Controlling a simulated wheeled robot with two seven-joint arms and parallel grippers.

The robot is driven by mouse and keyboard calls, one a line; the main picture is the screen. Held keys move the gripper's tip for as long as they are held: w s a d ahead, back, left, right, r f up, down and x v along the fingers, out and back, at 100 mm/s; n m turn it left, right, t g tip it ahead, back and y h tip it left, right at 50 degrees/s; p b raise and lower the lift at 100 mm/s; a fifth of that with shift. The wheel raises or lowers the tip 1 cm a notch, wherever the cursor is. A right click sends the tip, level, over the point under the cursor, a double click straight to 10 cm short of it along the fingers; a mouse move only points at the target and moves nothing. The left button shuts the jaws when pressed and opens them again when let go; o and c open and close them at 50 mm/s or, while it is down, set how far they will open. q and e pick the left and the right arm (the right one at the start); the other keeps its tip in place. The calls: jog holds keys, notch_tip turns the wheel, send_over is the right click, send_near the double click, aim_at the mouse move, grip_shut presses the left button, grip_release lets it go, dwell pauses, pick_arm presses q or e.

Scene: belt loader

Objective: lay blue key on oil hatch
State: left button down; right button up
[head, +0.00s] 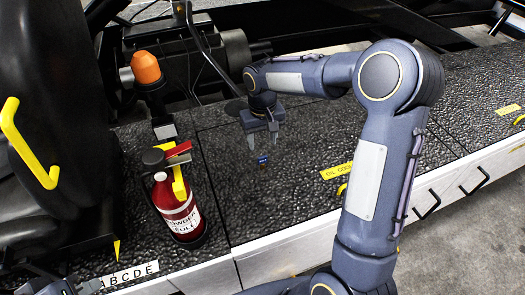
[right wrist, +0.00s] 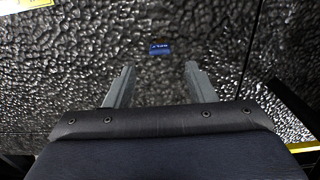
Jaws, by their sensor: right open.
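A small blue piece with pale lettering, which looks like the blue key (head: 263,160), lies flat on a black textured deck panel. It shows just beyond the fingertips in the right wrist view (right wrist: 161,48). The panel carries a yellow label starting "OIL COO" (head: 335,171), partly hidden by my right arm, and seems to be the oil hatch (head: 300,195). My right gripper (head: 265,146) is open and empty above the panel, apart from the blue piece. My left gripper (head: 68,288) shows only partly at the bottom left edge; its jaws are unclear.
A red fire extinguisher (head: 178,208) stands left of the panel. An orange beacon (head: 146,68) stands behind it. A black seat with a yellow handle (head: 30,145) fills the left. A letter strip (head: 128,274) lies at the front edge. The panel around the blue piece is clear.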

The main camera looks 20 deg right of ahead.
aim_at(262, 157)
jog(key=s+d+r+t+y, duration=0.1)
jog(key=s+r+t+y, duration=0.1)
jog(key=s+r, duration=0.9)
jog(key=s+a+f+t+y, duration=0.1)
jog(key=s+a, duration=0.1)
jog(key=s, duration=0.5)
jog(key=s+a+f+m+t, duration=0.1)
jog(key=s+f+t, duration=0.1)
jog(key=s, duration=0.6)
jog(key=shift+a+t+y, duration=0.3)
jog(key=shift+a+y, duration=0.1)
jog(key=shift+s+f, duration=0.1)
